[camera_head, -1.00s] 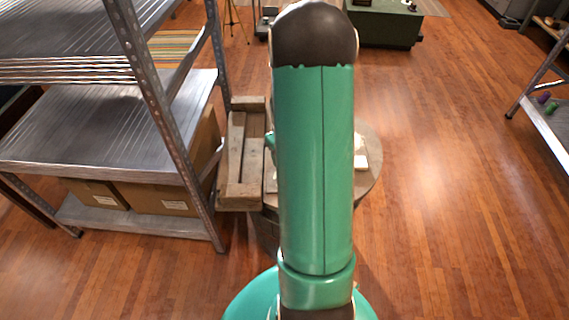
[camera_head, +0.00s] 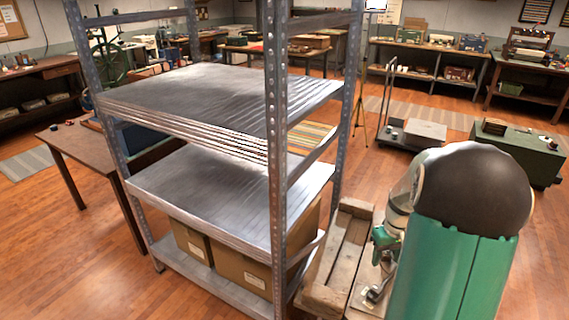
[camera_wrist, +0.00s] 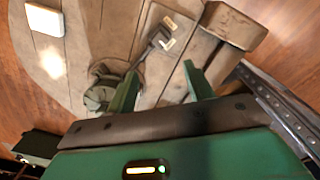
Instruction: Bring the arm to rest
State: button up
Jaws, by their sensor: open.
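In the wrist view, my gripper (camera_wrist: 160,85) is open, with its two green fingers apart and nothing between them. It is over a round wooden table top (camera_wrist: 75,65). A dark metal tool (camera_wrist: 155,42) with pale labels lies on the table beyond the fingertips. A grey-green round part (camera_wrist: 103,92) sits beside the left finger; I cannot tell what it is. A white square item (camera_wrist: 45,18) lies at the upper left. In the head view, my arm (camera_head: 450,265) rises at the lower right and hides much of the table.
A metal shelf rack (camera_head: 215,100) stands close on the left, with cardboard boxes (camera_head: 240,270) on its bottom shelf. A wooden crate (camera_head: 338,255) is between rack and arm. A flat cart (camera_head: 412,133) and green chest (camera_head: 520,150) stand behind. Floor is open at the middle back.

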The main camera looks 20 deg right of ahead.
jog(key=a+r+n+t+h, duration=0.1)
jog(key=a+r+t, duration=0.1)
jog(key=a+r, duration=1.35)
jog(key=s+a+r+t, duration=0.1)
jog(key=s+a+r, duration=0.1)
jog(key=s+a, duration=0.3)
jog(key=s+a+r+n+t+y, duration=0.1)
jog(key=s+a, duration=0.3)
jog(key=a, duration=0.7)
jog(key=shift+s+a+r+t, duration=0.35)
jog(key=shift+r+t, duration=0.45)
jog(key=shift+r, duration=0.1)
jog(key=c, duration=0.3)
jog(key=shift+c, duration=0.2)
